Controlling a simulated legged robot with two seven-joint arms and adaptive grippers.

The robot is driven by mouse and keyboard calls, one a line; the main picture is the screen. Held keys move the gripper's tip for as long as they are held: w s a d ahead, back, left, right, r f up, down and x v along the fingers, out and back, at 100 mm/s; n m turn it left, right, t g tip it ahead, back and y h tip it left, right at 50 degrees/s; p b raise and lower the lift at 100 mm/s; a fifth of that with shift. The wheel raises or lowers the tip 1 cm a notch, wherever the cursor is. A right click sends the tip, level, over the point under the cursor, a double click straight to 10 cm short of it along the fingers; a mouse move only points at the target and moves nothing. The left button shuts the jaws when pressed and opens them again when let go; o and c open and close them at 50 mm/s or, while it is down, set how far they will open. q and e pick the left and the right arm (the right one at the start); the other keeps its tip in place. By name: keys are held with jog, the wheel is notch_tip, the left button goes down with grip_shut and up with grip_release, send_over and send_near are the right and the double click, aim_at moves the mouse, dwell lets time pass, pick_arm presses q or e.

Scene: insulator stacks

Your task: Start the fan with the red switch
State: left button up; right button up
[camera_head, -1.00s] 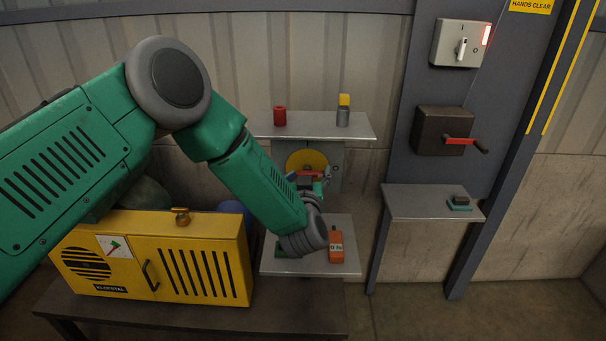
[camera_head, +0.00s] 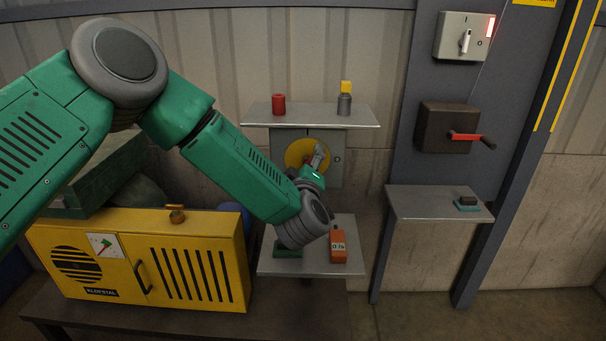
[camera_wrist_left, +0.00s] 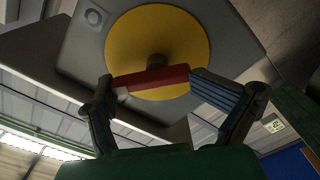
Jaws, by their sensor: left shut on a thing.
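The red switch (camera_wrist_left: 150,78) is a red bar handle across a yellow disc (camera_wrist_left: 157,40) on a grey box in the left wrist view. My left gripper (camera_wrist_left: 148,84) is shut on this handle, with a finger at each end of it. In the head view my left gripper (camera_head: 316,168) is at the yellow disc (camera_head: 298,150) under the upper shelf, and hides the red handle. No fan can be made out. My right gripper is not in view.
A red cylinder (camera_head: 279,104) and a yellow-capped bottle (camera_head: 345,98) stand on the upper shelf (camera_head: 310,117). An orange meter (camera_head: 338,246) stands on the lower shelf. A red crank (camera_head: 468,137) and a grey wall switch (camera_head: 464,38) are at right. A yellow cabinet (camera_head: 140,260) sits below my arm.

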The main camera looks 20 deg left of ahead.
pick_arm(q)
jog(key=n+b, duration=0.4)
jog(key=n, duration=0.1)
jog(key=shift+w+r, duration=0.15)
jog(key=shift+r, duration=0.25)
jog(key=shift+a+r+n+b, duration=0.1)
jog(key=shift+a+n+b, duration=0.05)
jog(key=shift+n+b, duration=1.3)
jog(key=o, duration=0.8)
jog(key=shift+r, duration=0.2)
jog(key=shift+s, duration=0.25)
jog(key=f+v, duration=0.1)
jog(key=v, duration=1.1)
jog(key=shift+f, duration=0.25)
